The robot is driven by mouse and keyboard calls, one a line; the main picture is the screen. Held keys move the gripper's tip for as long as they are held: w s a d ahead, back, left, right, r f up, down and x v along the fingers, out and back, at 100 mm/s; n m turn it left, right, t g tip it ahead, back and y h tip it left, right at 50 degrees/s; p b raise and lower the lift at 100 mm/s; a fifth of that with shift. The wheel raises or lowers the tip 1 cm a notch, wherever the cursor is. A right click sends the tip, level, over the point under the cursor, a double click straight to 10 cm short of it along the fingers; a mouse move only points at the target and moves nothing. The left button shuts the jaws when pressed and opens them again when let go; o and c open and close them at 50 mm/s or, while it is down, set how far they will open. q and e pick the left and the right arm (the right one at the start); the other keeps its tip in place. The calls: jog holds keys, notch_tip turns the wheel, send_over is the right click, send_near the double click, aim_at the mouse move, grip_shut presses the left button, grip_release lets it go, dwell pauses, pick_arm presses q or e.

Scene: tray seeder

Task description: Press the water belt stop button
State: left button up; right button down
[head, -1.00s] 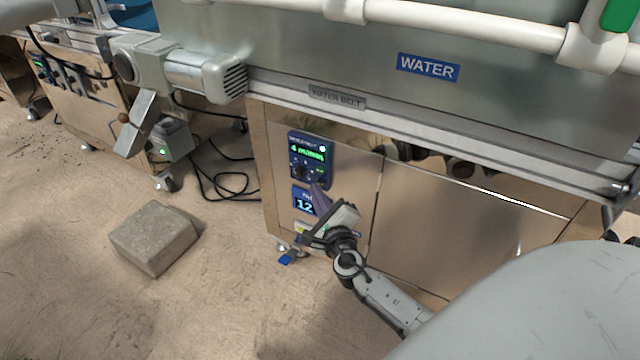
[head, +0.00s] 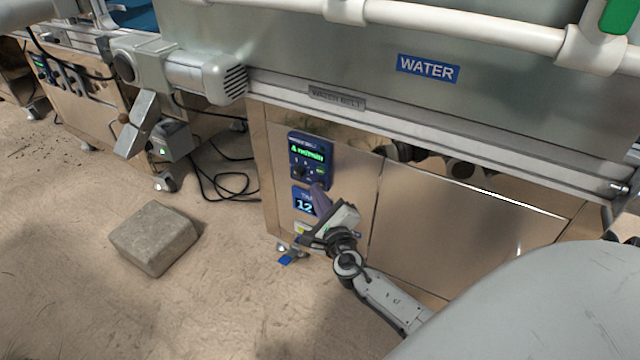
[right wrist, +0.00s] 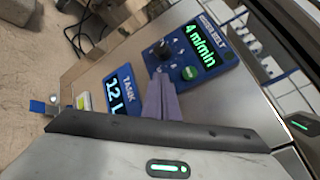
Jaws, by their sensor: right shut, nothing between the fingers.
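The water belt control panel (head: 309,174) is a dark blue box on the steel cabinet front. In the right wrist view the panel (right wrist: 225,72) has a green "4 m/min" display (right wrist: 201,46), a black knob (right wrist: 160,50) and a green button (right wrist: 189,73). My right gripper (head: 318,188) is shut and empty, its purple-grey fingers pointing at the panel's lower edge. In the right wrist view the fingertips of the right gripper (right wrist: 160,80) cover the area below the knob, beside the green button. No red stop button shows; contact cannot be told. My left gripper is out of view.
A "TANK 12 L" display (head: 304,201) sits just below the panel. A grey stone block (head: 153,238) lies on the floor at left. A motor housing (head: 205,77) and the water trough (head: 500,75) overhang the cabinet. Black cables (head: 222,185) lie on the floor.

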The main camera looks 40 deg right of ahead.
jog(key=shift+s+a, duration=0.2)
jog(key=shift+a, duration=0.25)
jog(key=a, duration=0.1)
jog(key=s+a+p, duration=0.1)
jog(key=a, duration=0.1)
jog(key=s+a, duration=0.1)
jog(key=shift+a, duration=0.35)
dwell(0.5)
